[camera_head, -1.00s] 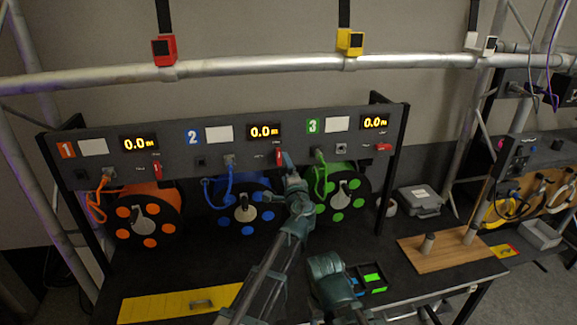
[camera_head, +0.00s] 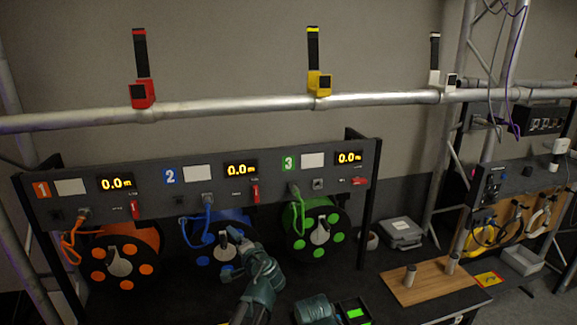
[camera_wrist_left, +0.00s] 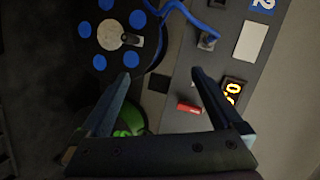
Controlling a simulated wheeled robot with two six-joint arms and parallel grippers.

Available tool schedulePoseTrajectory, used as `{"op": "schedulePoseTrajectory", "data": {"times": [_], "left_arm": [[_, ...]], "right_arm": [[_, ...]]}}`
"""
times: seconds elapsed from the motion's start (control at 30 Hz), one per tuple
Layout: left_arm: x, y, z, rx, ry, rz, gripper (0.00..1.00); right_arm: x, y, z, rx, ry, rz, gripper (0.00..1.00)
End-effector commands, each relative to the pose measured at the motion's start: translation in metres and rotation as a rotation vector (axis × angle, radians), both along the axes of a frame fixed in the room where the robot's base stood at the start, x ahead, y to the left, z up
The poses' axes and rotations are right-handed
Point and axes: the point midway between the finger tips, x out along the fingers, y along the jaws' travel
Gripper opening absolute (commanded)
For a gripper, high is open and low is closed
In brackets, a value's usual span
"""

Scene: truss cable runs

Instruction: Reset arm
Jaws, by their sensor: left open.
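My left gripper (camera_head: 236,238) is in front of the blue reel (camera_head: 203,243), below the panel (camera_head: 220,190). In the left wrist view its two fingers (camera_wrist_left: 161,76) are spread with nothing between them. The blue reel (camera_wrist_left: 87,58) and a red switch (camera_wrist_left: 188,107) show beyond the fingers.
The orange reel (camera_head: 100,272) and green reel (camera_head: 292,231) flank the blue one. Displays read 0.0m. A metal truss bar (camera_head: 230,104) runs above. A wooden board (camera_head: 432,281) and grey case (camera_head: 401,233) are to the right.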

Motion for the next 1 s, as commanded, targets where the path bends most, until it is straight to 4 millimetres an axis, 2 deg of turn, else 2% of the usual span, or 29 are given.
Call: {"op": "schedulePoseTrajectory", "data": {"times": [0.03, 0.1, 0.2, 0.27, 0.4, 0.5, 0.8, 0.83, 1.0], "left_arm": [[-0.022, 0.022, -0.02, -0.102, 0.047, 0.084, 1.0], [-0.05, 0.042, -0.051, -0.254, 0.128, 0.197, 1.0], [-0.092, 0.053, -0.091, -0.457, 0.249, 0.334, 1.0], [-0.114, 0.053, -0.109, -0.56, 0.317, 0.396, 1.0], [-0.154, 0.043, -0.137, -0.743, 0.449, 0.493, 1.0], [-0.176, 0.032, -0.148, -0.846, 0.529, 0.539, 1.0], [-0.232, -0.004, -0.162, -1.1, 0.747, 0.62, 1.0], [-0.233, -0.012, -0.174, -1.076, 0.757, 0.604, 1.0], [-0.245, -0.043, -0.2, -1.002, 0.814, 0.554, 1.0]], "right_arm": [[0.0, 0.0, 0.0, 0.0, 0.0, 0.0, 0.67], [0.0, 0.0, 0.0, 0.0, 0.0, 0.0, 0.67], [0.0, 0.0, 0.0, 0.0, 0.0, 0.0, 0.67], [0.0, 0.0, 0.0, 0.0, 0.0, 0.0, 0.67], [0.0, 0.0, 0.0, 0.0, 0.0, 0.0, 0.67], [0.0, 0.0, 0.0, 0.0, 0.0, 0.0, 0.67], [0.0, 0.0, 0.0, 0.0, 0.0, 0.0, 0.67], [0.0, 0.0, -0.012, 0.0, 0.0, 0.001, 0.67], [0.0, 0.0, -0.038, -0.001, 0.0, 0.003, 0.67]]}}
